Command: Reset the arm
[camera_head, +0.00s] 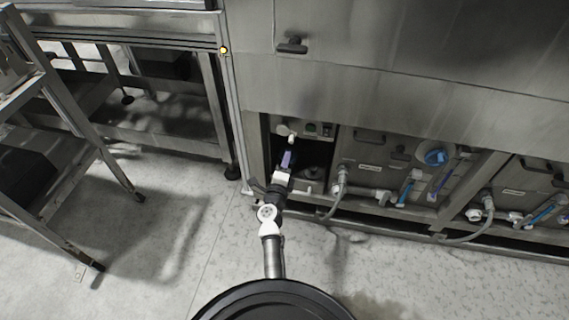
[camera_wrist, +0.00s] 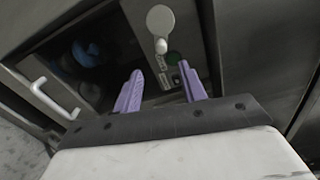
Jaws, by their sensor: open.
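My arm reaches forward and down from my body into an open lower bay (camera_head: 312,157) of the steel washer. My gripper (camera_head: 287,157) is at the opening of that bay, in front of the small control panel. In the wrist view its two purple fingers stand apart, and my gripper (camera_wrist: 163,82) is open with nothing between the fingers.
The washer's steel front (camera_head: 420,60) rises above the bay. Closed compartments with white pipes and a blue valve handle (camera_head: 436,157) stand to the right. A metal frame table (camera_head: 165,130) and a cart (camera_head: 60,150) stand left. A white handle (camera_wrist: 50,98) is left of the fingers. The floor (camera_head: 150,260) is clear at front left.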

